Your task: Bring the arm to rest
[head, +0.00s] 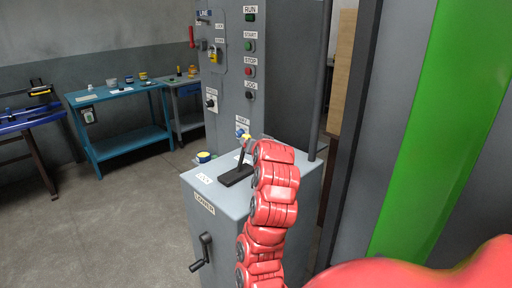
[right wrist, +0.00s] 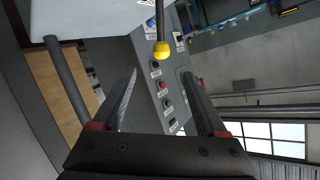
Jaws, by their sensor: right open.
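My right arm (head: 272,205), red and segmented, rises in the middle of the head view in front of a grey cabinet. Its gripper is not clearly visible there. In the right wrist view my right gripper (right wrist: 166,88) is open, its two dark fingers wide apart with nothing between them. A yellow lever knob (right wrist: 161,48) lies beyond the fingertips, apart from them. In the head view the lever (head: 238,160) stands on a black base on the cabinet top, its upper end close beside the arm. My left gripper is not in view.
A grey control panel (head: 232,75) with labelled buttons stands behind the cabinet (head: 228,222). A crank handle (head: 201,252) sticks out from the cabinet front. A grey post and green panel (head: 440,130) stand at right. Blue benches (head: 120,125) are at left; floor between is clear.

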